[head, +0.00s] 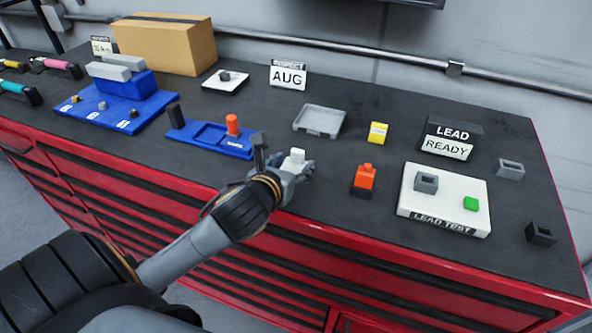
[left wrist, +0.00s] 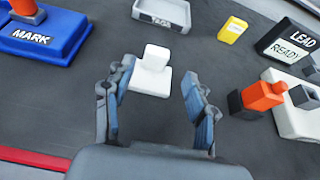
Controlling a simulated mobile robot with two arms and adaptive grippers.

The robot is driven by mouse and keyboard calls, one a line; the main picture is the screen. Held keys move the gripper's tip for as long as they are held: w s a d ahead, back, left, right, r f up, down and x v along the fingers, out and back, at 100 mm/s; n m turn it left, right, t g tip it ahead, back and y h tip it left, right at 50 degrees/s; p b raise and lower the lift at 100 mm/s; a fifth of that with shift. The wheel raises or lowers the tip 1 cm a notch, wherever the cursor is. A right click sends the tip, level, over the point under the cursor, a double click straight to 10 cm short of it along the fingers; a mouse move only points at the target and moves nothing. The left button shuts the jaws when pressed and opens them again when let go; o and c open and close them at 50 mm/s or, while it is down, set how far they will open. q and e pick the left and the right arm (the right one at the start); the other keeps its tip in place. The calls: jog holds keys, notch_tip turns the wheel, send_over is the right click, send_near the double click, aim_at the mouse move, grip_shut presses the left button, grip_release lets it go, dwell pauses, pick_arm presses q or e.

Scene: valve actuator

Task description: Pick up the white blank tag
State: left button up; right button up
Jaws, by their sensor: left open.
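The white blank tag (left wrist: 151,72) stands on the dark bench top, a white block with a narrower knob on top. In the left wrist view it lies between and just beyond the fingertips of my left gripper (left wrist: 157,88), which is open with nothing held. In the head view my left gripper (head: 290,172) is low over the bench, and the tag's white top (head: 297,156) shows at its fingers; its lower part is hidden by the gripper. I cannot tell whether the fingers touch the tag. My right gripper is not in view.
The blue MARK tray (head: 240,152) is to the left. A grey tray (head: 335,122) and a yellow block (head: 378,132) are behind. The bench's red front edge (head: 330,240) is close.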

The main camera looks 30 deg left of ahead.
aim_at(296, 157)
pick_arm(q)
jog(key=shift+w+a+f, duration=0.2)
jog(key=shift+w+a, duration=0.05)
jog(key=shift+w, duration=0.35)
jog(key=p+x, duration=0.1)
jog(key=x, duration=0.2)
jog(key=shift+w+a, duration=0.15)
jog(key=shift+a, duration=0.1)
jog(key=shift+w+a+f, duration=0.1)
jog(key=shift+w+f, duration=0.15)
jog(key=shift+w, duration=0.2)
grip_shut()
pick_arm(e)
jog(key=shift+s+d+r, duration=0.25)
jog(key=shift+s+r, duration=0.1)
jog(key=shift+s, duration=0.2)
